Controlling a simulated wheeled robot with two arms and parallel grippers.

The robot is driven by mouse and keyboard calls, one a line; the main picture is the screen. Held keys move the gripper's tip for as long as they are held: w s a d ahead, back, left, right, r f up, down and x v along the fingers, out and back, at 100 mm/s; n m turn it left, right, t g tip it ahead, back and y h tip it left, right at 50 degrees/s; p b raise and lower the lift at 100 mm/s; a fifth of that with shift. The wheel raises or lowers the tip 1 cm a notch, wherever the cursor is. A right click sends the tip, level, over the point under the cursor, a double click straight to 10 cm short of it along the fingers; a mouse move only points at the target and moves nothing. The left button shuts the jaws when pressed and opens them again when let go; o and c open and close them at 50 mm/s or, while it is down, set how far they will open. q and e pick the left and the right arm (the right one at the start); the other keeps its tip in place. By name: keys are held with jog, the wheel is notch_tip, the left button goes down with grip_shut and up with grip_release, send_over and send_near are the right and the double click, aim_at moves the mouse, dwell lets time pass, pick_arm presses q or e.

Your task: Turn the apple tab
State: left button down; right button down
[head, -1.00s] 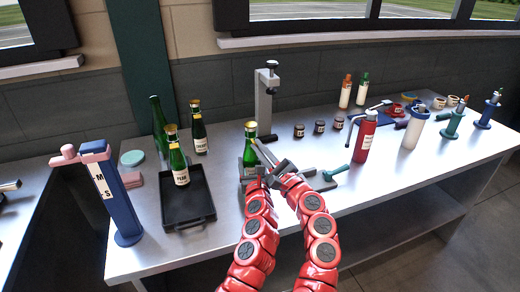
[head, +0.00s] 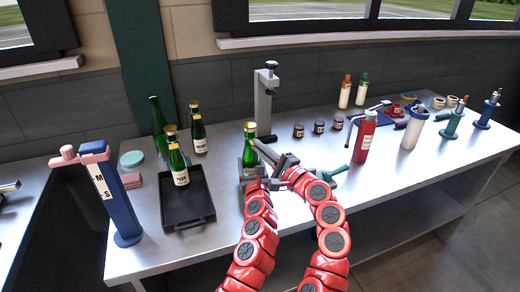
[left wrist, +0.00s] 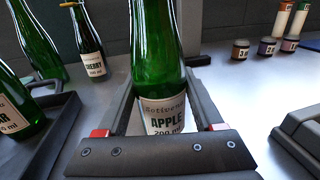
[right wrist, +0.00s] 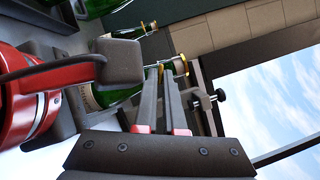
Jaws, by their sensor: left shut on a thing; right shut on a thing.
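The green apple bottle (head: 250,152) stands upright with a gold top and a white APPLE label, which reads clearly in the left wrist view (left wrist: 163,115). My left gripper (head: 252,172) is shut around its lower body, with one finger on each side of the label. My right gripper (head: 259,144) reaches in from the right, its fingertips at the bottle's neck just below the gold top. In the right wrist view its fingers (right wrist: 166,70) are close together over the neck, shut on the apple tab. The tab itself is small and mostly hidden between the fingertips.
A grey press stand (head: 264,103) rises behind the bottle. A black tray (head: 187,222) with a pear bottle (head: 178,166) lies to the left, other bottles behind it. Small jars (head: 318,127) and a red dispenser (head: 364,137) stand to the right. The bench front is clear.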

jog(key=shift+r+n+g+h, duration=0.15)
jog(key=shift+n+g, duration=0.3)
jog(key=shift+n, duration=0.7)
jog(key=shift+n+g+h, duration=0.15)
jog(key=shift+n+g, duration=0.3)
jog(key=shift+n, duration=0.7)
jog(key=c, duration=1)
grip_release()
jog(key=v, duration=1.2)
